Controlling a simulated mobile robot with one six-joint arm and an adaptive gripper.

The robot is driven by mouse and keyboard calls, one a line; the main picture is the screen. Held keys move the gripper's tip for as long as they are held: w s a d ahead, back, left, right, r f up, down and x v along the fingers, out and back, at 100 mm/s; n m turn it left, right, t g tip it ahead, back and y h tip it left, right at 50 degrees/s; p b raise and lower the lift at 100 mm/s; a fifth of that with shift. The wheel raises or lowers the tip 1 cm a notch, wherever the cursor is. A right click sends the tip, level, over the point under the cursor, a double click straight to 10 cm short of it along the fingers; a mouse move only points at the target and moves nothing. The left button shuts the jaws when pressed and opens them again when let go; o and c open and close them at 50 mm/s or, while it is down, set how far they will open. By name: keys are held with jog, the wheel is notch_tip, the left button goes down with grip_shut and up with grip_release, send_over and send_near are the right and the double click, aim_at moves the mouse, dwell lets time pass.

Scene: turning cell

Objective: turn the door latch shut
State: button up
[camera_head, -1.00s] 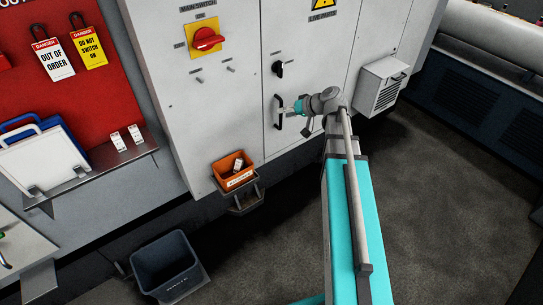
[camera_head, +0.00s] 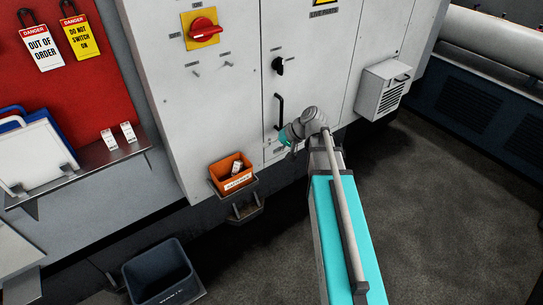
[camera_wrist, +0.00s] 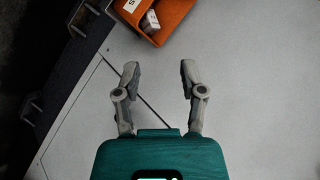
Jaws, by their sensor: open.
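The door latch (camera_head: 279,66) is a small black turning knob on the pale grey cabinet door, above the black bar handle (camera_head: 279,111). Its lever seems to point to the right. The door looks flush with the cabinet front. My gripper (camera_head: 286,138) is near the door's lower part, below the handle and well below the latch. In the wrist view my gripper (camera_wrist: 160,72) is open with nothing between its fingers. The wrist view shows a pale cabinet surface and a dark seam beyond the fingers; the latch is not in that view.
An orange bin (camera_head: 232,172) hangs on the cabinet left of my gripper and also shows in the wrist view (camera_wrist: 176,14). A vent box (camera_head: 384,88) juts out at right. A red main switch (camera_head: 203,27) is at upper left. Floor at right is clear.

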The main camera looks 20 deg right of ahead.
jog(key=shift+s+a+f, duration=0.25)
jog(key=shift+s+f, duration=0.05)
jog(key=shift+f, duration=0.3)
jog(key=s+a+f+n+g+h, duration=0.1)
jog(key=s+f+g+h, duration=0.1)
jog(key=s, duration=0.4)
jog(key=s+a+f+n+g+h, duration=0.2)
jog(key=s+h, duration=0.3)
jog(key=s, duration=0.1)
jog(key=shift+s+a+f+h, duration=0.2)
jog(key=shift+s+f+h, duration=0.1)
jog(key=shift+s+f, duration=0.05)
dwell(1.0)
